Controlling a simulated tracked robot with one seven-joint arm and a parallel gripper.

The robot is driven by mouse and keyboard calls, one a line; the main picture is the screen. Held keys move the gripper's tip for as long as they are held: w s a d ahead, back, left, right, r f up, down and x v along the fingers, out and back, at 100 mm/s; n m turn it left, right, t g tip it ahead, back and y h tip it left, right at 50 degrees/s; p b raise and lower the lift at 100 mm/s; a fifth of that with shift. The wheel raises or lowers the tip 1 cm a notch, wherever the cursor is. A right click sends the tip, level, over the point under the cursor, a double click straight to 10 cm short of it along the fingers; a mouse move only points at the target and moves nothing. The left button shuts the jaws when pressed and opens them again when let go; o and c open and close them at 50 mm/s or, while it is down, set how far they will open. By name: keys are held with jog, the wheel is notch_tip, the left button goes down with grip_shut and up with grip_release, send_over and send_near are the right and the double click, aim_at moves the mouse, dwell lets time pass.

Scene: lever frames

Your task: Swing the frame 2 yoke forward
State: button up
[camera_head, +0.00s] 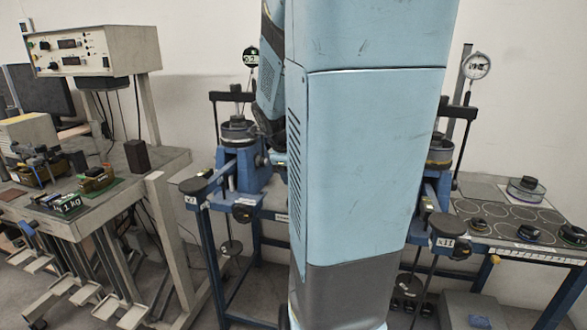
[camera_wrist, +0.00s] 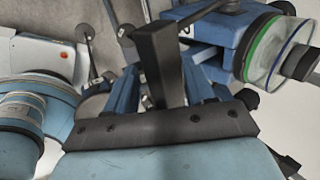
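Two blue lever frames stand in the head view. The left lever frame (camera_head: 246,172) has a dark round top and a yoke arm (camera_head: 203,181) reaching to the front left. The right lever frame (camera_head: 432,190) is partly hidden behind my arm. Its small tag seems to read x11; I cannot tell which one is frame 2. In the wrist view, blue frame parts (camera_wrist: 222,38) and a disc with a green rim (camera_wrist: 263,48) are close by.
My blue arm blocks the middle of the head view. A workbench (camera_head: 125,185) with a control box (camera_head: 95,52) and weights stands at left. A table with round dark plates (camera_head: 510,212) stands at right. Dial gauges (camera_head: 476,66) rise behind the frames.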

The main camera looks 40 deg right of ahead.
jog(key=v, duration=1.3)
jog(key=shift+r, duration=0.3)
jog(key=shift+s+a, duration=0.1)
jog(key=shift+a, duration=0.1)
jog(key=s+a+f+n+y, duration=0.1)
jog(key=s+a+n, duration=0.2)
jog(key=n, duration=0.6)
jog(key=s+a+f+n+t+y, duration=0.1)
jog(key=s+a+n+y, duration=0.1)
jog(key=a+n, duration=0.6)
jog(key=s+a+f+n+t+y, duration=0.1)
jog(key=s+a+n, duration=0.3)
jog(key=n, duration=0.8)
jog(key=shift+s+a+y, duration=0.3)
jog(key=shift+a+y, duration=0.1)
jog(key=shift+a, duration=0.55)
